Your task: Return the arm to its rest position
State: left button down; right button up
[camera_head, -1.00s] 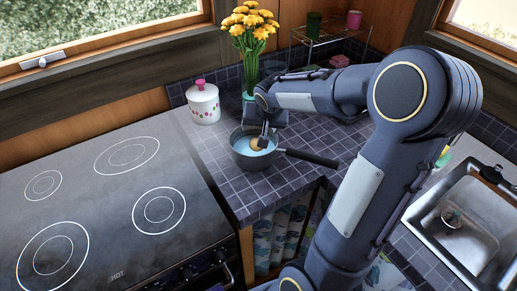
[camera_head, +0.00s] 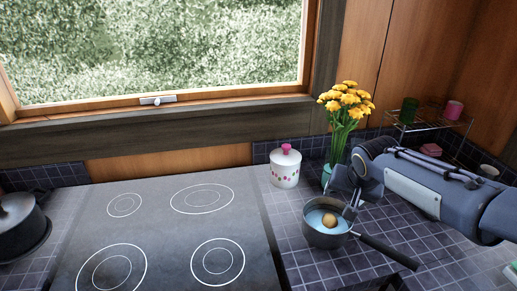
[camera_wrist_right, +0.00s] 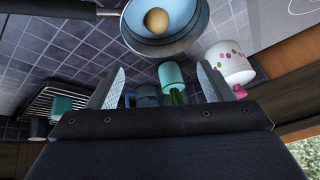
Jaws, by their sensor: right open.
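My right gripper (camera_head: 345,202) is open and empty, just above the saucepan at its back right side. In the right wrist view, its two fingers (camera_wrist_right: 160,88) stand wide apart with nothing between them. The grey saucepan (camera_head: 326,234) stands on the tiled counter with its handle pointing to the lower right. A brown egg (camera_head: 330,220) lies in the pan's light-blue inside; it also shows in the right wrist view (camera_wrist_right: 156,20). My right arm (camera_head: 430,190) comes in from the right edge. My left gripper is not in view.
The black cooktop (camera_head: 160,235) is left of the counter, with a dark lidded pot (camera_head: 20,228) at its far left. A dotted white jar (camera_head: 285,169) and yellow flowers (camera_head: 347,105) stand behind the pan. A wire rack (camera_head: 430,124) is at the back right.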

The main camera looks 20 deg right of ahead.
jog(key=s+a+f+n+y, duration=0.2)
jog(key=s+a+n+y, duration=0.1)
jog(key=s+a, duration=0.5)
jog(key=s+a+f+n+y, duration=0.2)
jog(key=s+a+n+y, duration=0.1)
jog(key=s+a, duration=0.6)
jog(key=shift+s, duration=0.95)
